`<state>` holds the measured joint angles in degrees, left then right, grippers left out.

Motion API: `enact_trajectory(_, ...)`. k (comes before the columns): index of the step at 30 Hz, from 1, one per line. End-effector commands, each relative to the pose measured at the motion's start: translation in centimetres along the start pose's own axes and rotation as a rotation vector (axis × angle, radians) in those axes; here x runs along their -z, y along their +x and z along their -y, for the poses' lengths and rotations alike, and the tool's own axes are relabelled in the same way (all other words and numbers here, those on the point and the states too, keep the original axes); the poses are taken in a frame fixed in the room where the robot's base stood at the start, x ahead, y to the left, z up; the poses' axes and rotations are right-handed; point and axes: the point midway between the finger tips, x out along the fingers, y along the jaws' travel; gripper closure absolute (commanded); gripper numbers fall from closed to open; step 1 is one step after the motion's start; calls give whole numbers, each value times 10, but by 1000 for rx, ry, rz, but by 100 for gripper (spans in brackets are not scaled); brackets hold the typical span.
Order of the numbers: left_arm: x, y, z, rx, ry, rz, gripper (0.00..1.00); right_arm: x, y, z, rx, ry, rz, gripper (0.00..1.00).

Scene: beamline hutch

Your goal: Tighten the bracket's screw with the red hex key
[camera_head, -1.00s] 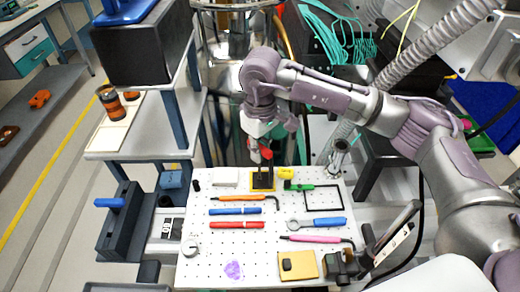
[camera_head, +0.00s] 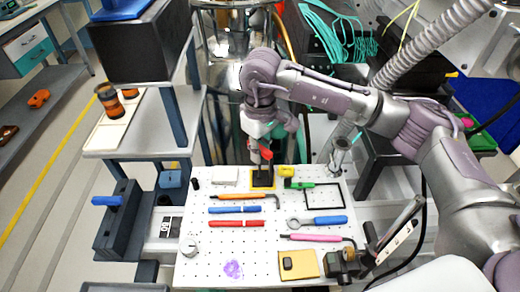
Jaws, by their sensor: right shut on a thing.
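My right gripper (camera_head: 258,158) points down at the back of the white perforated board (camera_head: 205,262). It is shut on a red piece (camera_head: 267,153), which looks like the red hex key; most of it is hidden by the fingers. Just below is a dark block with a yellow border (camera_head: 262,179), apparently the bracket. Its screw is too small to make out. I cannot tell whether the key's tip touches it. My left gripper is not in view.
Orange (camera_head: 240,196), green (camera_head: 299,185) and pink (camera_head: 312,238) tools, a blue-handled wrench (camera_head: 325,220) and blue (camera_head: 233,210) and red (camera_head: 236,223) tools lie on the board. A yellow block (camera_head: 286,171) sits right of the bracket. The black outline (camera_head: 323,208) is empty.

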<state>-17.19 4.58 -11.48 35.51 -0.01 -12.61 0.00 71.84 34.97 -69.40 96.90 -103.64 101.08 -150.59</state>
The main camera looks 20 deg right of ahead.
Motion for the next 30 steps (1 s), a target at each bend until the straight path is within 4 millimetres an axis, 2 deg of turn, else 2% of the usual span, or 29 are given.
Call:
enact_trajectory(10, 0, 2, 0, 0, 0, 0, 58, 0, 2, 0, 0, 12, 0, 100)
enact_trajectory(20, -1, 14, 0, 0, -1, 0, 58, 0, 3, 1, 0, 337, 1, 100)
enact_trajectory(30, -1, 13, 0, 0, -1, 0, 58, 0, 3, 2, 0, 349, 3, 100)
